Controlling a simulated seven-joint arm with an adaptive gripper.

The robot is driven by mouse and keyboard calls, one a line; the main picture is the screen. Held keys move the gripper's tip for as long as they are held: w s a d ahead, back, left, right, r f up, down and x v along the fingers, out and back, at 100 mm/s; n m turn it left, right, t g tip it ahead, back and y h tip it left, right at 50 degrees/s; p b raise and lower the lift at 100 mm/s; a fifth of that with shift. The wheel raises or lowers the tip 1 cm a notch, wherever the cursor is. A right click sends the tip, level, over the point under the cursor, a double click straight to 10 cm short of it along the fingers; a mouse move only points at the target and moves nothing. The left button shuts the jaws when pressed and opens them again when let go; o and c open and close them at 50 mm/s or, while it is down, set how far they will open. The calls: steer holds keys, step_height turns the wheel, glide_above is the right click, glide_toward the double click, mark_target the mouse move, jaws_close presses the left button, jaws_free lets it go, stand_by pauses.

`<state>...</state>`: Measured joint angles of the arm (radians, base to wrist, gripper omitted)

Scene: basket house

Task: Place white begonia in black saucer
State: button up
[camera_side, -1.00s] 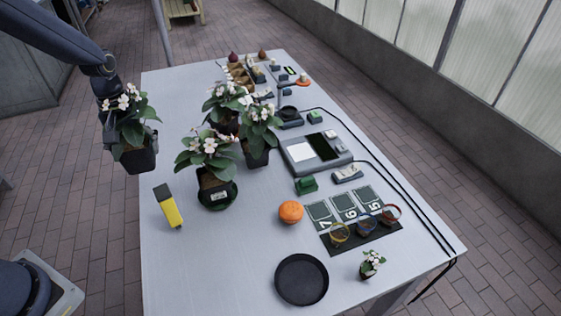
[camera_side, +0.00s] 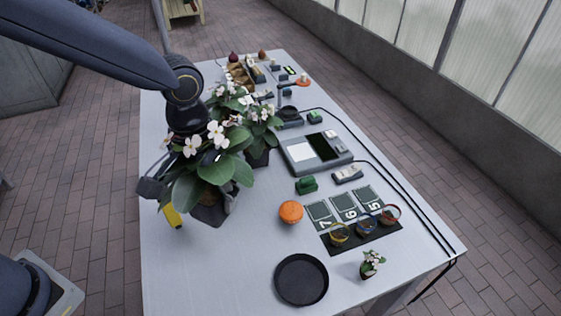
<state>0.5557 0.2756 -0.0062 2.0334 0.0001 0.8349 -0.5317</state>
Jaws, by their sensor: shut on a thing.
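My gripper (camera_side: 188,185) is shut on a white begonia (camera_side: 208,172) in a dark pot, held above the left part of the table. The plant's leaves and white flowers cover much of the gripper. The black saucer (camera_side: 301,279) lies flat and empty near the front edge of the table, to the right of and nearer than the held plant. Other white-flowered begonias (camera_side: 259,115) stand behind the held one, partly hidden by it and my arm. A very small white-flowered plant (camera_side: 371,264) stands to the right of the saucer.
An orange pumpkin-like ball (camera_side: 291,211) sits behind the saucer. Number cards (camera_side: 345,207) and small cups on a dark mat (camera_side: 362,241) lie to the right. A yellow tool (camera_side: 173,216) is partly hidden under the held plant. The table's front left is clear.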

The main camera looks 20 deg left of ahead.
steer(key=s+d+m, duration=0.4)
steer(key=s+d, duration=0.5)
glide_above(301, 281)
steer(key=f, duration=1.4)
steer(key=shift+s+a, duration=0.2)
steer(key=shift+s, duration=0.05)
steer(key=shift+w+d+f, duration=0.25)
steer(key=shift+w+f, duration=0.05)
steer(key=shift+f, duration=1.65)
steer(key=o, duration=1.2)
steer(key=shift+f, duration=0.15)
